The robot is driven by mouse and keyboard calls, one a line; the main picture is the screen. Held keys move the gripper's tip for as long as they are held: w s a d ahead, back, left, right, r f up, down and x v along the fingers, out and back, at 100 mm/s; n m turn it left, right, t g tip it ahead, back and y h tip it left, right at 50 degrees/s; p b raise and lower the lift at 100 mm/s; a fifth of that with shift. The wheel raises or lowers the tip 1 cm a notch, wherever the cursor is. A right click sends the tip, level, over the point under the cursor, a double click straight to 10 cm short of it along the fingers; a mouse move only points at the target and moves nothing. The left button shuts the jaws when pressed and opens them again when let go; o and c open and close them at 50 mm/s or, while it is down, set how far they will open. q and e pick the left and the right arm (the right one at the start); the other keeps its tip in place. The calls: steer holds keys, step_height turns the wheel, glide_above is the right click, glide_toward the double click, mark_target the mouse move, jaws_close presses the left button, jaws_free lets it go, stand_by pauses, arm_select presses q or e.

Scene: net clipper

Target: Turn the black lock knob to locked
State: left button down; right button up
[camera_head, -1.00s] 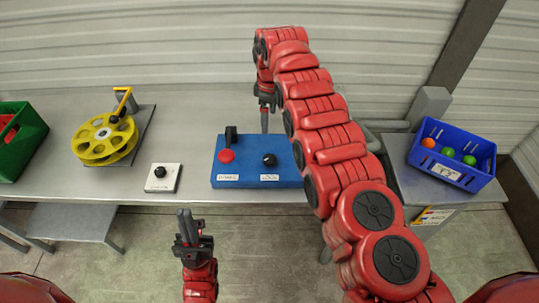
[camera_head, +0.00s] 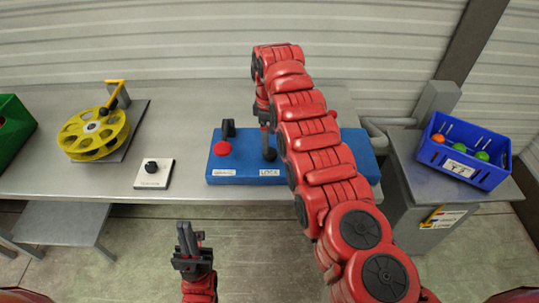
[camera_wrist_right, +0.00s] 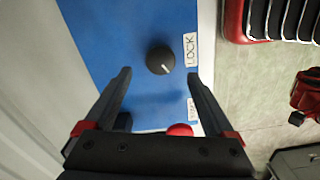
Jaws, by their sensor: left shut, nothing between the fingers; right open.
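The black lock knob (camera_head: 269,155) is round and sits on a blue panel (camera_head: 235,172), above a LOCK label (camera_head: 270,173). My right gripper (camera_head: 268,128) hangs over the panel just behind the knob. Its open fingers (camera_wrist_right: 159,76) point toward the knob with nothing between them; whether they touch it cannot be told. My left gripper (camera_head: 183,225) is shut and empty in front of the table.
A red button (camera_head: 222,149) and a black lever (camera_head: 228,128) stand left of the knob on the panel. A small white plate with another black knob (camera_head: 151,166), a yellow wheel (camera_head: 95,134), a green crate (camera_head: 15,130) and a blue bin (camera_head: 450,160) lie further out.

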mark_target(270, 155)
step_height(270, 155, down, 5)
steer(key=shift+s+d+r, duration=0.1)
steer(key=shift+f, duration=0.45)
steer(key=shift+r, duration=0.1)
steer(key=shift+c, duration=1.1)
steer(key=c, duration=1.1)
steer(key=shift+c, duration=0.3)
